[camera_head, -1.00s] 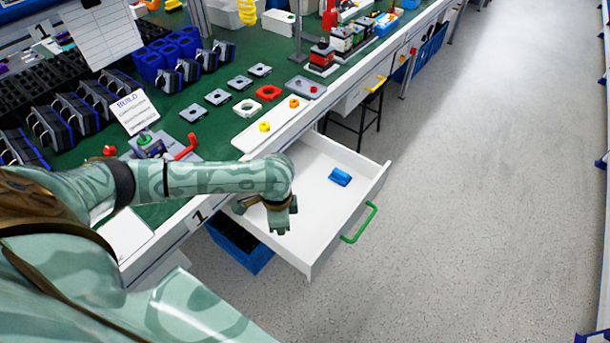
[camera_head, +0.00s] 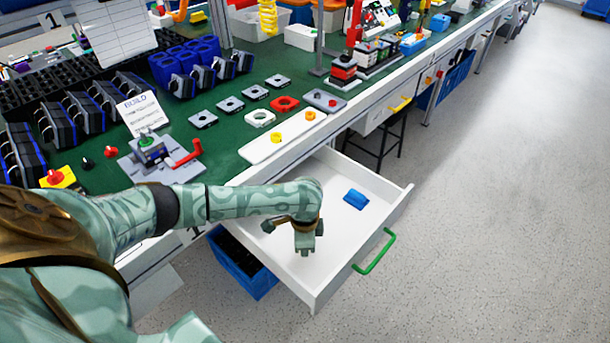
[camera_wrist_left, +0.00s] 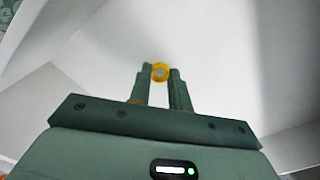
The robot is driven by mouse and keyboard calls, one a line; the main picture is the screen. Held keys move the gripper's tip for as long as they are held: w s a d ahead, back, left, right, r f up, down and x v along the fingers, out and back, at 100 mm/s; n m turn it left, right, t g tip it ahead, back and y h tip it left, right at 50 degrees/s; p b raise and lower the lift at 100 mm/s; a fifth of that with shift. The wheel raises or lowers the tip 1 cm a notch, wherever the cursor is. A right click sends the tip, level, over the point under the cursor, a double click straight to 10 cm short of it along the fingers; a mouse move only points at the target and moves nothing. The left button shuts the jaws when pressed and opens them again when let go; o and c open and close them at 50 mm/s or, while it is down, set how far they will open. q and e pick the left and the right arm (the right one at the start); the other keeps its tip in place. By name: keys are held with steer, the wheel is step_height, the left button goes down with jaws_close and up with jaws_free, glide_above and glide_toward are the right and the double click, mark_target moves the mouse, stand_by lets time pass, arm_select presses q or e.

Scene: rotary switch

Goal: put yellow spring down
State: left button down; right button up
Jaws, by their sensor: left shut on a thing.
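My left gripper (camera_head: 305,245) points down into the open white drawer (camera_head: 381,190). In the left wrist view, my left gripper (camera_wrist_left: 160,76) is shut on the yellow spring (camera_wrist_left: 160,66), a small yellow ring between the fingertips. The pale drawer floor lies behind it; I cannot tell whether the spring touches that floor. The spring is hidden in the head view. My right gripper is not in view.
A blue block (camera_head: 355,199) lies in the drawer to the right of my gripper. The drawer has a green handle (camera_head: 375,252). The drawer floor around my gripper is clear.

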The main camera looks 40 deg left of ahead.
arm_select(q)
steer(key=shift+f, duration=0.15)
steer(key=c, duration=1.3)
jaws_free()
step_height(320, 180, up, 12)
steer(key=p, duration=0.7)
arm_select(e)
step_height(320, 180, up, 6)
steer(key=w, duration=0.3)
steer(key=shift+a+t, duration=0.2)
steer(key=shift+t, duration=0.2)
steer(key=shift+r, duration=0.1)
